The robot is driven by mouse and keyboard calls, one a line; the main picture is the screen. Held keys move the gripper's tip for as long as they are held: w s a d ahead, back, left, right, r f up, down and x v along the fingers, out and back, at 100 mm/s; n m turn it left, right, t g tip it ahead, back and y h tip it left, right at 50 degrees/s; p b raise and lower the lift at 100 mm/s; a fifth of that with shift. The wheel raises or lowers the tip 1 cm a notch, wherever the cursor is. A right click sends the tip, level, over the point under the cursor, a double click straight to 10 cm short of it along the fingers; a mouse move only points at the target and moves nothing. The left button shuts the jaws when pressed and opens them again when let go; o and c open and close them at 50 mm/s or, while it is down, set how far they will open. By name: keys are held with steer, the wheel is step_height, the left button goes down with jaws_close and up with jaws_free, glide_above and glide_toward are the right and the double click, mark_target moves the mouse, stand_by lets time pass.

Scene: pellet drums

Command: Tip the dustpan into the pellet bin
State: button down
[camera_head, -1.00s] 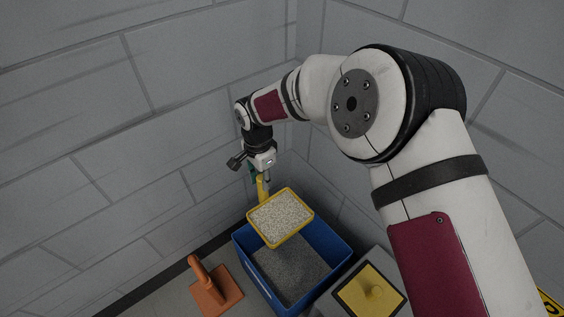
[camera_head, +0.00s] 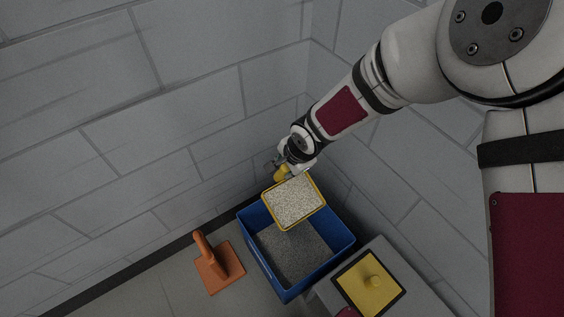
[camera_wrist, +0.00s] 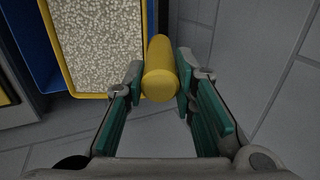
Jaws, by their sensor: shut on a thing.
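The yellow dustpan (camera_head: 268,212) is full of pale pellets (camera_head: 294,200) and hangs over the back part of the blue pellet bin (camera_head: 338,252). Grey material covers the bin's floor. My gripper (camera_head: 277,170) is at the dustpan's wall-side end. In the wrist view my gripper (camera_wrist: 160,88) is shut on the dustpan's yellow handle (camera_wrist: 161,68), with one green-padded finger on each side. The pan's pellets (camera_wrist: 112,40) fill the upper left there. The bin's blue rim (camera_wrist: 28,30) shows beyond the pan's edge.
An orange tool with an upright handle (camera_head: 215,265) stands on the floor left of the bin. Grey block walls (camera_head: 180,110) form a corner close behind the bin and my gripper.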

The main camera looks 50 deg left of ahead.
steer(key=d+f+y+b, duration=0.3)
steer(key=d+y+b, duration=0.5)
steer(key=b, duration=1.2)
steer(key=shift+s+d+f+t, duration=0.15)
steer(key=shift+s+d+t, duration=0.25)
steer(key=shift+d, duration=0.3)
stand_by(0.6)
